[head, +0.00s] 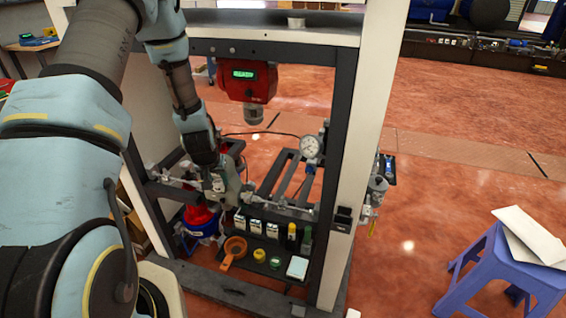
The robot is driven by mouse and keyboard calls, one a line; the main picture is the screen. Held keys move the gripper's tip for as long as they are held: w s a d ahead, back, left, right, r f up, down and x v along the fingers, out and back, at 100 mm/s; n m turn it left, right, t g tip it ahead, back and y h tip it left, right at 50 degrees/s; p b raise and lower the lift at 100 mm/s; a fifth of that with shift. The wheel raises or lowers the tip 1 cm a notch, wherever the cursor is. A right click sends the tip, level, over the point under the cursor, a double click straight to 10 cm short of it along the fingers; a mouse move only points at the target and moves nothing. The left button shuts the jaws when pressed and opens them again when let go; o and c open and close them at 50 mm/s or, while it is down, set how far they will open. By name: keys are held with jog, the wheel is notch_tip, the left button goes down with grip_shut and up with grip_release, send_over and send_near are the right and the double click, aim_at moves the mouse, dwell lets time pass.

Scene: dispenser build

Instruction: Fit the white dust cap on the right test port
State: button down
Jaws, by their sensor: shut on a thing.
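My gripper (222,190) points down inside the dark frame (340,110) of the dispenser, close to the left part of a grey metal pipe assembly (285,208). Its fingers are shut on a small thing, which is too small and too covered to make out. I cannot pick out the white dust cap for sure. The right test port is also too small to tell apart from the other fittings, so I cannot say how far the gripper is from it.
A red meter (246,77) hangs above, and a round gauge (310,146) stands at right. A blue stool (500,270) stands on the open floor at right.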

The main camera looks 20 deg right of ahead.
jog(key=s+d+r+m+p, duration=0.1)
jog(key=s+d+m+p, duration=0.15)
jog(key=d, duration=0.75)
jog(key=m+h+p, duration=0.1)
jog(key=m+p, duration=0.1)
jog(key=p, duration=0.1)
send_over(283, 197)
jog(key=shift+f+n+g, duration=0.25)
jog(key=shift+f+g, duration=0.1)
jog(key=shift+g, duration=0.05)
jog(key=shift+f+b, duration=1.25)
jog(key=shift+f, duration=0.95)
jog(key=shift+f+b, duration=1.35)
jog(key=shift+f, duration=0.15)
jog(key=shift+c, duration=1.8)
grip_release()
jog(key=shift+o, duration=0.4)
